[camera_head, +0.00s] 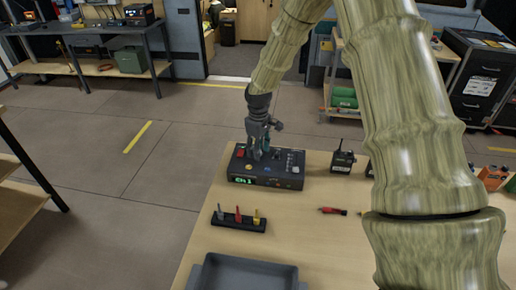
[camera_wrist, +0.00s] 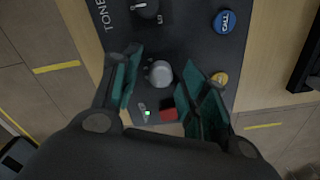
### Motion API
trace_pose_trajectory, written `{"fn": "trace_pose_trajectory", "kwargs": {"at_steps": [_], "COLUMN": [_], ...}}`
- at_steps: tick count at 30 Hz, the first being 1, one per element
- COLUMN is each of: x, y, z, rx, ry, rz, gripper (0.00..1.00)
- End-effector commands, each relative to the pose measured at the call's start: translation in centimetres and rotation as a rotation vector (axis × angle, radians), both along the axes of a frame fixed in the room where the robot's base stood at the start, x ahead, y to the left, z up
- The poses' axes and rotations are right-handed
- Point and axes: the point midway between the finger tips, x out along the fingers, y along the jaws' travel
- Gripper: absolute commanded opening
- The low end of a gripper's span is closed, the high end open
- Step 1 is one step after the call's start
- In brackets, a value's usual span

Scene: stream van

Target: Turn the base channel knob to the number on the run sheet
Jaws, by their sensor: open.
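The dark base unit (camera_head: 285,182) stands on the wooden table, with a green front display (camera_head: 243,180) that seems to read CH 1. In the wrist view, a round grey knob (camera_wrist: 158,73) on its top panel lies between my two teal finger pads. My gripper (camera_head: 257,152) points down over the panel with its fingers open, one on each side of the knob. Gaps show between knob and pads. Its label is not visible. Another knob (camera_wrist: 147,7), beside the word TONE, is near the picture top. I cannot make out a run sheet.
Near the grey knob are a blue CALL button (camera_wrist: 225,21), a yellow button (camera_wrist: 219,79) and a red button (camera_wrist: 168,114). A rack with coloured tools (camera_head: 238,222), a grey tray (camera_head: 247,275) and a radio (camera_head: 343,158) stand on the table.

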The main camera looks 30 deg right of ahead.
Motion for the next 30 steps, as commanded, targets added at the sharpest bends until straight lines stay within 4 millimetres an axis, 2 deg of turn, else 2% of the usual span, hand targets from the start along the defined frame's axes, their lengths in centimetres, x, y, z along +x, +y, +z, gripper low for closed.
{"fn": "trace_pose_trajectory", "kwargs": {"at_steps": [8, 15, 16, 23, 30], "x": [0.00, 0.00, 0.00, 0.04, 0.03], "y": [-0.02, -0.06, -0.06, 0.05, -0.06], "z": [-0.11, -0.10, -0.09, -0.05, 0.03], "rx": [0.000, 0.000, 0.000, -0.001, -0.002], "ry": [0.000, 0.000, 0.000, 0.000, -0.001], "rz": [-0.001, -0.001, -0.001, -0.008, -0.089], "gripper": [0.44, 0.02, 0.00, 0.00, 0.00]}}
